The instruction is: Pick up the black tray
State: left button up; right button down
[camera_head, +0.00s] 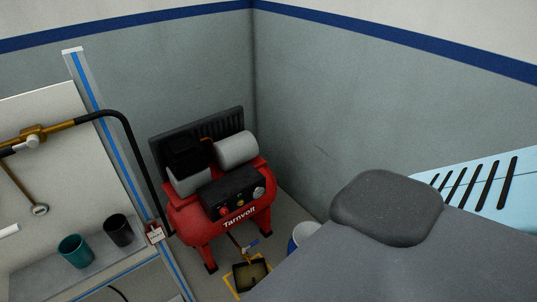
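I cannot pick out the black tray with certainty. A dark, shallow, tray-like item with yellow edges (250,275) lies on the floor in front of the red compressor, partly cut off by a grey surface. A black ribbed panel (225,123) stands upright behind the compressor. Neither of my grippers is in view, so I cannot see whether they hold anything.
The red compressor (215,215) stands in the wall corner. At left, a bench (40,282) carries a teal cup (75,251) and a black cup (118,230).

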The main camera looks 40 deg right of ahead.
aim_at(246, 277)
jog(key=z, duration=1.2)
jog(key=k, duration=0.8)
